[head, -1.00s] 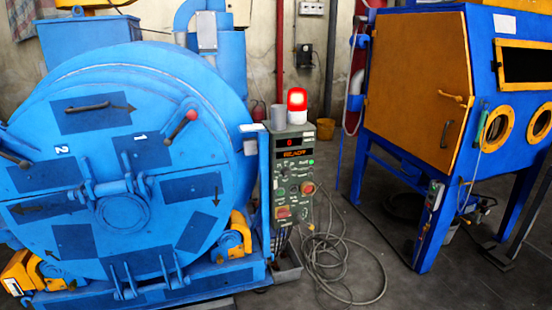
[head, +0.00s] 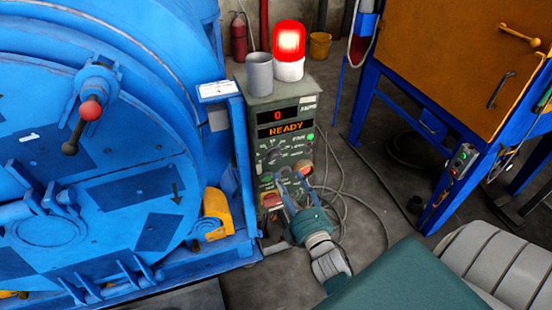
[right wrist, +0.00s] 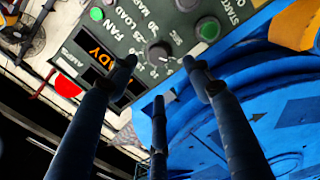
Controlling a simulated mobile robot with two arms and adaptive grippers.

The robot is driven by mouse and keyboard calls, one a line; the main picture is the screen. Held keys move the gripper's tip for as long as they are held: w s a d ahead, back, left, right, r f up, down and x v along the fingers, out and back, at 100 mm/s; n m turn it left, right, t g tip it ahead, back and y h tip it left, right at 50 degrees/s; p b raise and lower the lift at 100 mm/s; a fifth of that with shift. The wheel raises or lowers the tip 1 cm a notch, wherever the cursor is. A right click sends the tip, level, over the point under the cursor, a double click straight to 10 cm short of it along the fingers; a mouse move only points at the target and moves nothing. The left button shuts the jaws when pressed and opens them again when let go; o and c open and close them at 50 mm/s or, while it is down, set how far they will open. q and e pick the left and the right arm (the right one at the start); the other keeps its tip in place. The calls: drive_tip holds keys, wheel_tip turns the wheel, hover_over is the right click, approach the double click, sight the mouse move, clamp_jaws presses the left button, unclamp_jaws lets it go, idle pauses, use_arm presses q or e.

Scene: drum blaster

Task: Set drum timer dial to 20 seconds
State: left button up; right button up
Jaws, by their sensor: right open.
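The drum control panel (head: 285,130) is a grey-green box with a display reading 0 and READY. A small black dial (head: 274,157) with a printed scale sits below the display; in the right wrist view it is a round black knob (right wrist: 158,53). Its exact setting is too small to tell. My right gripper (head: 291,180) is just in front of the panel's lower part. In the right wrist view its spread fingers (right wrist: 159,70) are open and empty, with the knob showing between the tips. Whether they touch the panel cannot be told. My left gripper is out of view.
The blue drum (head: 100,170) stands left of the panel. A lit red beacon (head: 290,45) and a grey cup (head: 259,73) are on top of the panel. Loose cables (head: 375,205) lie on the floor to its right. An orange-doored blue cabinet (head: 455,60) stands further right.

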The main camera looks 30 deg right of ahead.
sight(275, 159)
drive_tip(key=x, duration=0.5)
drive_tip(key=p+x, duration=0.1)
drive_tip(key=x, duration=0.4)
drive_tip(key=shift+w+a+r, duration=0.1)
drive_tip(key=shift+w+r, duration=0.1)
drive_tip(key=c, duration=1.2)
